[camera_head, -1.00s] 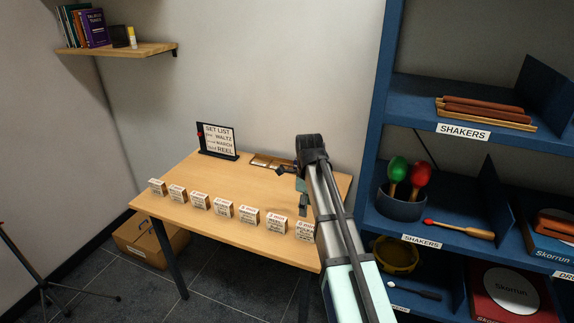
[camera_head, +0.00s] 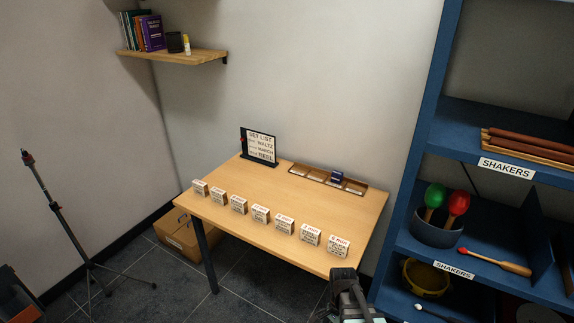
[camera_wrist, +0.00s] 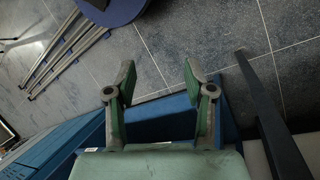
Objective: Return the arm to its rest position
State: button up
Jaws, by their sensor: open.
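My gripper (camera_wrist: 158,82) shows in the wrist view with its two green-lined fingers spread apart and nothing between them. Below and beyond the fingers are the tiled floor and blue shelving. In the head view, part of my arm (camera_head: 348,290) shows at the bottom, in front of the table's near right corner. The fingers cannot be made out there. The wooden table (camera_head: 240,195) carries a row of small white labelled cards (camera_head: 260,214), a set list sign (camera_head: 261,146) and a shallow wooden tray (camera_head: 352,189) with a dark blue item (camera_head: 337,177) in it.
A blue shelf unit (camera_head: 432,130) with maracas (camera_head: 457,205) and other instruments stands close on the right. A wall shelf (camera_head: 180,57) holds books. A tripod stand (camera_head: 62,215) stands at left, and a cardboard box (camera_head: 180,235) is under the table. The floor between is clear.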

jog(key=s+d+f+n+g+b, duration=0.1)
jog(key=s+f+n+b, duration=0.4)
jog(key=s+f+n, duration=0.6)
jog(key=s+f+g, duration=0.1)
jog(key=s+f, duration=0.8)
jog(key=s, duration=0.2)
jog(key=shift+s+d, duration=0.15)
jog(key=shift+s, duration=0.05)
